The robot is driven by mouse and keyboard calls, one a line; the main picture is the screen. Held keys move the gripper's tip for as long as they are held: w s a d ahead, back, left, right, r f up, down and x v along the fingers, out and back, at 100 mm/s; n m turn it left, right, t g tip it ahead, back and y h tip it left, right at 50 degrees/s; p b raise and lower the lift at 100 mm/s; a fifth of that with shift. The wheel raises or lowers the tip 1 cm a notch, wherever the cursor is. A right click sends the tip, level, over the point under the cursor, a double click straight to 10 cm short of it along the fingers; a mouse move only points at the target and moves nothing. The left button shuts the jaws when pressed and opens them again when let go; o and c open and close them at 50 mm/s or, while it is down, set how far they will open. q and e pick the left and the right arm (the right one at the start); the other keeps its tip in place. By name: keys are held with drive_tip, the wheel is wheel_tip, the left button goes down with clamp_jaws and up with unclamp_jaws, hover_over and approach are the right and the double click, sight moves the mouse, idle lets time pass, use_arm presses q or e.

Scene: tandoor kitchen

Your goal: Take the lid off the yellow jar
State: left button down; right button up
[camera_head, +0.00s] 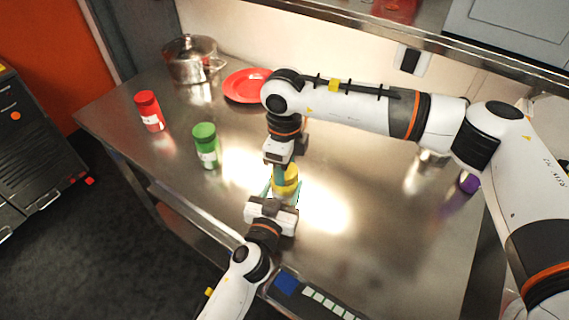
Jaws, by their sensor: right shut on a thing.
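The yellow jar (284,187) stands on the steel counter near the middle of the view, partly hidden by both grippers. My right gripper (281,172) reaches down from above and is shut on the jar's yellow lid (291,173). I cannot tell whether the lid is apart from the jar. My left gripper (283,191) comes in from the front, with its fingers on either side of the jar's body. Whether those fingers press on the jar is too small to tell.
On the counter (370,240) stand a green jar (206,146) and a red jar (149,111) to the left. A steel pot (192,60) and a red plate (243,86) are at the back. A purple-lidded jar (468,184) is at the right. The front right is clear.

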drive_tip(key=n, duration=0.8)
drive_tip(key=shift+n, duration=0.4)
drive_tip(key=n, duration=0.9)
drive_tip(key=shift+r, duration=0.25)
drive_tip(key=shift+r, duration=0.9)
